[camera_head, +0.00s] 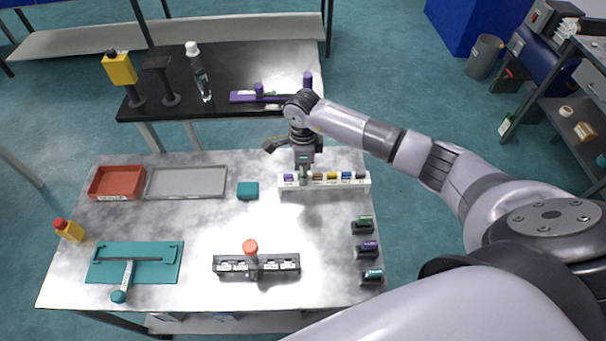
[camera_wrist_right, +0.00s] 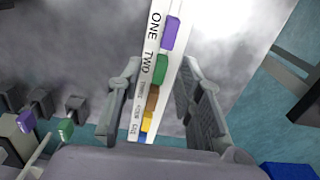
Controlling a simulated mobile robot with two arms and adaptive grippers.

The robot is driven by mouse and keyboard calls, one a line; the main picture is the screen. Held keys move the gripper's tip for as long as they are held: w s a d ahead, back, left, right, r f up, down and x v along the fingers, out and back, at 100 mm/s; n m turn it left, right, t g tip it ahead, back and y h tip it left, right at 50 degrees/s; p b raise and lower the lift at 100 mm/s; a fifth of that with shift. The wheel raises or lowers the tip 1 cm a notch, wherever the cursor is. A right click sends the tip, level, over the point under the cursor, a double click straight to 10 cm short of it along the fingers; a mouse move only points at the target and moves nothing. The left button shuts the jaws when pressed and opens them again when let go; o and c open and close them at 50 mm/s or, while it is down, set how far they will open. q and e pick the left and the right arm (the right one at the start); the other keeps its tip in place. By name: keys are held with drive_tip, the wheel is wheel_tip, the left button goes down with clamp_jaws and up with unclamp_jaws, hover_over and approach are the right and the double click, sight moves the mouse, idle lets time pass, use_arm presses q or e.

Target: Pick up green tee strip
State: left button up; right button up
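The green tee strip (camera_wrist_right: 161,68) sits in a white rack (camera_wrist_right: 149,25) marked ONE, TWO and so on, between a purple strip (camera_wrist_right: 171,32) and a brown one (camera_wrist_right: 152,100). My right gripper (camera_wrist_right: 158,72) is open, with one finger on each side of the rack around the green strip. No contact is visible. In the head view my right gripper (camera_head: 304,168) points down over the rack (camera_head: 325,186) and mostly hides the green strip. My left gripper is not in view.
Three dark holders, green (camera_head: 364,225), purple (camera_head: 368,249) and teal (camera_head: 371,277), stand along the table's right edge. A black block (camera_head: 228,264) with an orange-topped piece lies in front. A teal box (camera_head: 248,191) and grey tray (camera_head: 187,183) are left of the rack.

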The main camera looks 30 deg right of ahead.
clamp_jaws()
idle(0.4)
wheel_tip(320, 180, up, 20)
drive_tip(key=b, duration=0.5)
idle(0.5)
